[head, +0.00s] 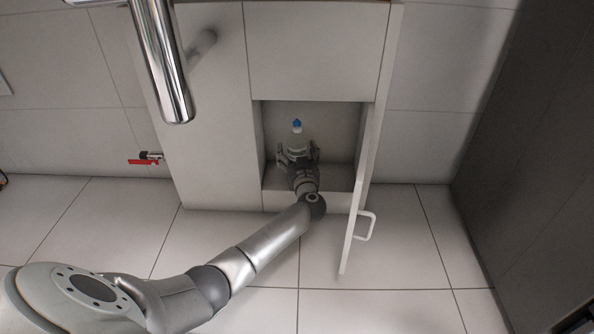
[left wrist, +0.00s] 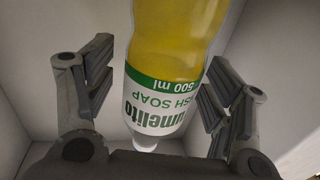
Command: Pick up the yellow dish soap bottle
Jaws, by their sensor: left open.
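The dish soap bottle stands in the open cabinet; in the head view its pale top and blue cap (head: 297,126) show above my left gripper (head: 298,153). In the left wrist view the bottle (left wrist: 178,45) is yellow, with a green and white label that appears upside down and reads "SH SOAP 500 ml". My left gripper is open, with one finger on each side of the bottle. A gap shows on the left side and a smaller one on the right. My right gripper is not in view.
The cabinet's open door (head: 362,190), with a white handle (head: 366,226), stands just right of my left arm. A chrome faucet (head: 165,60) hangs at upper left, and a red valve handle (head: 143,161) sticks out left of the cabinet.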

